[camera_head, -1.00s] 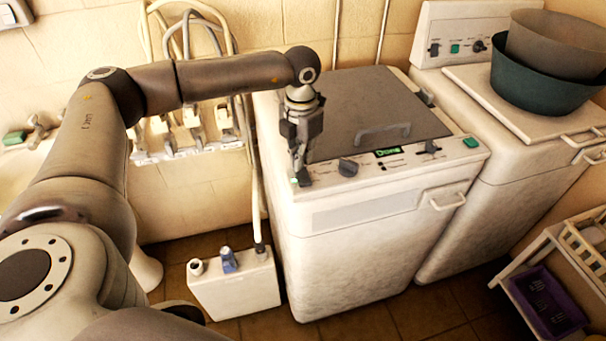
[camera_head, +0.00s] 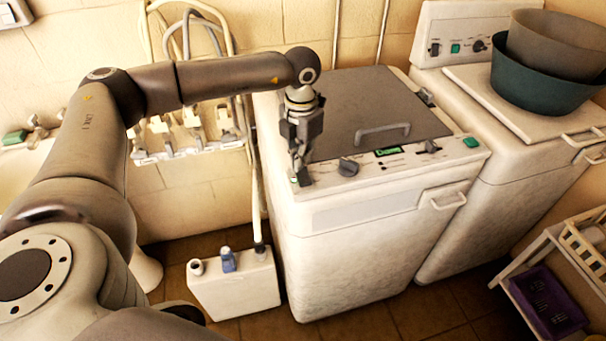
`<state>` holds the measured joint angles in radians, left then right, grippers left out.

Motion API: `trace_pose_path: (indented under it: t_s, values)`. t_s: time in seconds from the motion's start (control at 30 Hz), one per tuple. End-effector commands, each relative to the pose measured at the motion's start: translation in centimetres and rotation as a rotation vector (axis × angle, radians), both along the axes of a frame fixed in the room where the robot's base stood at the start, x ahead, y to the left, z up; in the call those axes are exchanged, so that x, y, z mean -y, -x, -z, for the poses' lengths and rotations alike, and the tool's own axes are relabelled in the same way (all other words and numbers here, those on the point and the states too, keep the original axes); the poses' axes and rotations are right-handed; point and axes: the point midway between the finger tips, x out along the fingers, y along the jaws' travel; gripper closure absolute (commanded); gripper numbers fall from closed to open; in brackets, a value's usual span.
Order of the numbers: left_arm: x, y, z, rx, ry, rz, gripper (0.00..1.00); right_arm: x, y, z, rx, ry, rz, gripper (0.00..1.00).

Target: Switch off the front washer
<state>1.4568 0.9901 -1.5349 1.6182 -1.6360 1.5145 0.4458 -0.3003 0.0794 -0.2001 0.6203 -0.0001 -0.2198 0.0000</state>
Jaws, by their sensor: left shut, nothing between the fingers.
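The front washer (camera_head: 350,235) is a white top-loader with a grey lid (camera_head: 370,105), shut. Its front panel holds a dark round knob (camera_head: 348,167), a small green-lit display (camera_head: 388,152), a dark slider-like control (camera_head: 428,147) and a green button (camera_head: 471,142) at the right end. My left gripper (camera_head: 301,179) is shut and empty, pointing down at the panel's left end. My right gripper is out of view.
A second washer (camera_head: 500,170) stands behind to the right, with a teal basin (camera_head: 545,92) and a grey basin (camera_head: 560,45) on its lid. A white jug (camera_head: 235,290) stands on the floor at left. A rack with a purple tray (camera_head: 548,303) is at lower right.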

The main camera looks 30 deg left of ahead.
Motion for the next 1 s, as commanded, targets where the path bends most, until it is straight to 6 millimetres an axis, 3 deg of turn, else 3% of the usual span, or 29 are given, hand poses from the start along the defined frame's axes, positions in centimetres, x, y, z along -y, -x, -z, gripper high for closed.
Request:
trace_pose_path:
  t_s: [1.0]
  values:
    - [0.0, 0.0, 1.6, 0.000, 0.000, 0.000, 1.00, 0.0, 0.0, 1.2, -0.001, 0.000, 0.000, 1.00]
